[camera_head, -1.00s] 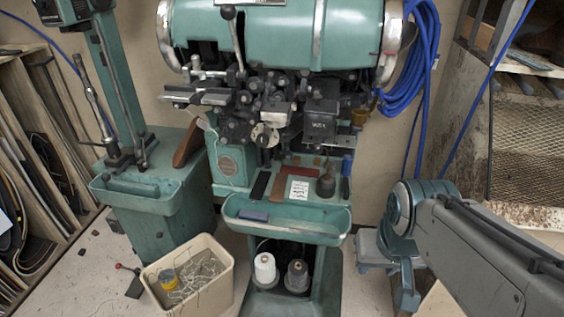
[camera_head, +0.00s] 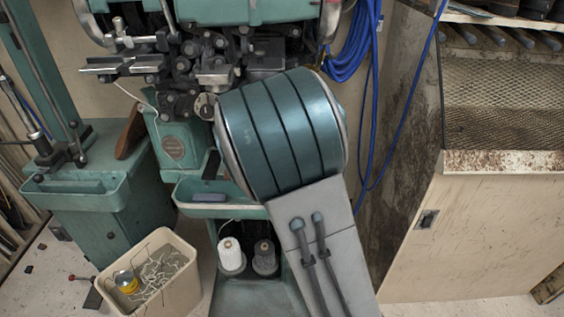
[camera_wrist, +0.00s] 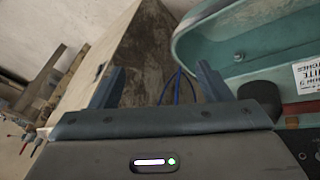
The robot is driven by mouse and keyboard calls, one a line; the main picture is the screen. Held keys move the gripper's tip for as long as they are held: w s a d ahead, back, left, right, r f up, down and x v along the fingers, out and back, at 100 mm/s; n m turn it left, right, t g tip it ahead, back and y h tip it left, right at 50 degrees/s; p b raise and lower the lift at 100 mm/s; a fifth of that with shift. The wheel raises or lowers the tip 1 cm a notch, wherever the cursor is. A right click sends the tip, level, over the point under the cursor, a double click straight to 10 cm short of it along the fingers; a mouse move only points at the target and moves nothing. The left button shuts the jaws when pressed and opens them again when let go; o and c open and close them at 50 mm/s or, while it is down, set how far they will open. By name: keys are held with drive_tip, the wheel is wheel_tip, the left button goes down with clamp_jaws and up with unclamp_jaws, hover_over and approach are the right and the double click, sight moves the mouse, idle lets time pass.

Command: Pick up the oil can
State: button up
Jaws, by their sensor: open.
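The oil can is hidden behind my arm in the head view. In the wrist view, a dark rounded shape (camera_wrist: 262,93) beside the white label card, at the right, looks like the oil can, seen only in part. My gripper (camera_wrist: 160,75) is open, with two blue-grey fingers spread and nothing between them. The dark shape lies to the right of the right finger, outside the jaws. My gripper does not show in the head view.
The green stitching machine (camera_head: 250,12) stands close behind my arm. Its front tray (camera_head: 225,211) shows in part, with thread spools (camera_head: 232,255) below. A cream bin (camera_head: 150,280) is at lower left. A wooden cabinet (camera_head: 470,230) is at right; blue cables (camera_head: 355,50) hang between.

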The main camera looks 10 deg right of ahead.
drive_tip(key=w+a+m+t+h+b, duration=0.35)
drive_tip(key=w+a+t+h, duration=0.25)
drive_tip(key=w+a, duration=0.6)
drive_tip(key=shift+n, duration=0.35)
drive_tip(key=x, duration=0.8)
drive_tip(key=shift+w+d, duration=0.3)
drive_tip(key=shift+w, duration=0.05)
drive_tip(key=shift+r+x, duration=0.1)
drive_tip(key=shift+x, duration=1.2)
drive_tip(key=shift+r+x, duration=0.15)
drive_tip(key=shift+x, duration=1.2)
drive_tip(key=shift+w, duration=0.2)
drive_tip(key=c, duration=0.7)
